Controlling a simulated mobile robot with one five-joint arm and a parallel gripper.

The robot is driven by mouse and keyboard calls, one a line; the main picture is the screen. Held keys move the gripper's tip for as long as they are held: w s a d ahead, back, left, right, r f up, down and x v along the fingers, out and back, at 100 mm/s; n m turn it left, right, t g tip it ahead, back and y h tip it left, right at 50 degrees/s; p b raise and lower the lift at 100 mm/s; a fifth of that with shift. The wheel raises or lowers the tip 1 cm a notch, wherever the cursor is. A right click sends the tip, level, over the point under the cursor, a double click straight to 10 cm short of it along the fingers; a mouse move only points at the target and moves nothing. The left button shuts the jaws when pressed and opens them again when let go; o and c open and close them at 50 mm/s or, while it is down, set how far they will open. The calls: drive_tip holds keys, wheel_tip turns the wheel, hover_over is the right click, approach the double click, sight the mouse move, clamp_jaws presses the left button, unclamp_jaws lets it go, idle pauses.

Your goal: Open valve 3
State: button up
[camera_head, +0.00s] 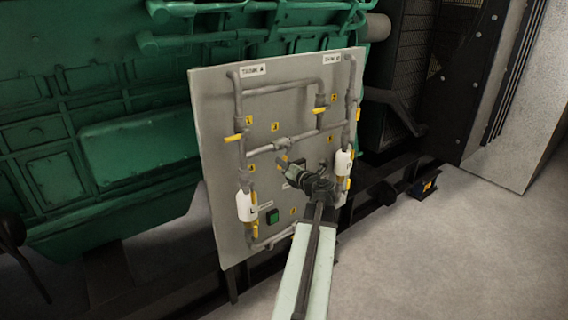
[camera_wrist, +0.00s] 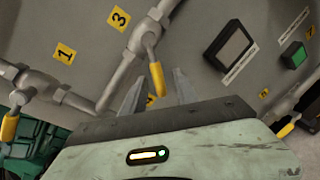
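Valve 3 (camera_wrist: 149,42) sits on a grey pipe, beside the yellow label "3" (camera_wrist: 119,18) in the wrist view. Its yellow-tipped handle (camera_wrist: 157,80) sticks out across the pipe, not along it. In the head view the valve 3 handle (camera_head: 283,159) hangs below the middle horizontal pipe, under label 3 (camera_head: 275,127). My gripper (camera_wrist: 159,82) is open, with one finger on each side of the handle as the wrist view sees it. I cannot tell whether either finger touches it. In the head view my gripper (camera_head: 291,167) is at the panel's middle, partly hidden by my arm.
The grey panel (camera_head: 215,90) carries several other yellow-handled valves, including valve 1 (camera_wrist: 10,126) at left. A dark square display (camera_wrist: 230,46) and a green button (camera_wrist: 295,56) are nearby. A green genset (camera_head: 130,140) stands behind.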

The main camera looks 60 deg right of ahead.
drive_tip(key=v, duration=0.6)
drive_tip(key=shift+w+p, duration=0.1)
drive_tip(key=shift+p, duration=0.2)
drive_tip(key=shift+n, duration=0.3)
clamp_jaws()
drive_tip(key=s+d+f+n+b, duration=0.3)
drive_tip(key=s+f+n+b, duration=0.15)
drive_tip(key=n, duration=1.35)
drive_tip(key=w+d+r+p, duration=0.1)
drive_tip(key=w+r, duration=0.1)
drive_tip(key=w, duration=0.6)
drive_tip(key=shift+w+d+t, duration=0.3)
drive_tip(key=shift+d, duration=0.05)
